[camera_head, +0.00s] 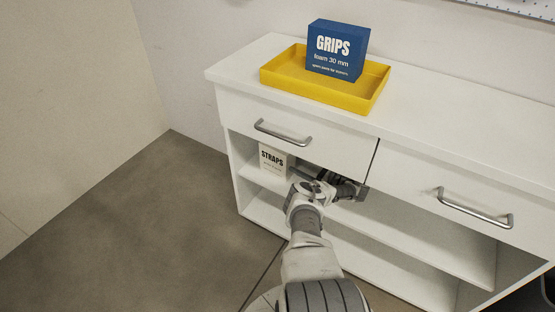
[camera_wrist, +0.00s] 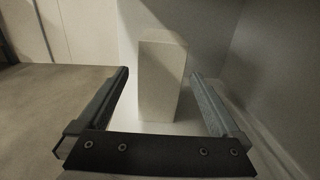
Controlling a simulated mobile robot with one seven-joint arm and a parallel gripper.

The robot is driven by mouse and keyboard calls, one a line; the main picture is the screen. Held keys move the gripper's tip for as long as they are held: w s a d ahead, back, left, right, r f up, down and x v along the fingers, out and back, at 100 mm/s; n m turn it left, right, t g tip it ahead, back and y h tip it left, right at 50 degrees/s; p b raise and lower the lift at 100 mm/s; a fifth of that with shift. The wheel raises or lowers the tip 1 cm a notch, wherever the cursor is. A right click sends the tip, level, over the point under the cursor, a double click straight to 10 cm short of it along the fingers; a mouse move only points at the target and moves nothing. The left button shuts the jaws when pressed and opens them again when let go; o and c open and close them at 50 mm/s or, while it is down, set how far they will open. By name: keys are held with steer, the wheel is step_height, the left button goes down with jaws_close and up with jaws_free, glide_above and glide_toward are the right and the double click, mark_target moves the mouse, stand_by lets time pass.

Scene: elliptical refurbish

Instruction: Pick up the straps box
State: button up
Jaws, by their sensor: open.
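The straps box (camera_head: 272,161) is a small white box with dark STRAPS lettering. It stands upright on the cabinet's upper open shelf, at the left end under the left drawer. In the wrist view the box (camera_wrist: 162,80) shows as a plain pale block, with no lettering visible. My gripper (camera_head: 302,175) reaches into the shelf opening just right of the box; its fingers are partly hidden in the head view. In the wrist view my gripper (camera_wrist: 160,85) is open, with one finger to each side of the box and visible gaps between.
The white cabinet (camera_head: 450,135) has drawers with metal handles (camera_head: 283,133) above the shelf opening. A yellow tray (camera_head: 283,82) holding a blue GRIPS box (camera_head: 337,50) sits on top. The lower shelf (camera_head: 345,238) looks empty. Cabinet walls stand close around the box.

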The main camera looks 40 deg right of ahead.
mark_target(291, 158)
steer(key=b+x, duration=0.1)
steer(key=x, duration=0.5)
steer(key=shift+w, duration=0.2)
steer(key=b+x, duration=0.1)
steer(key=x, duration=0.3)
steer(key=shift+w+f+b, duration=0.15)
steer(key=shift+f+b, duration=0.05)
steer(key=shift+b, duration=0.1)
steer(key=shift+w+a+r, duration=0.15)
steer(key=shift+w, duration=0.3)
steer(key=c, duration=1.4)
steer(key=shift+c, duration=0.2)
steer(key=shift+r, duration=0.1)
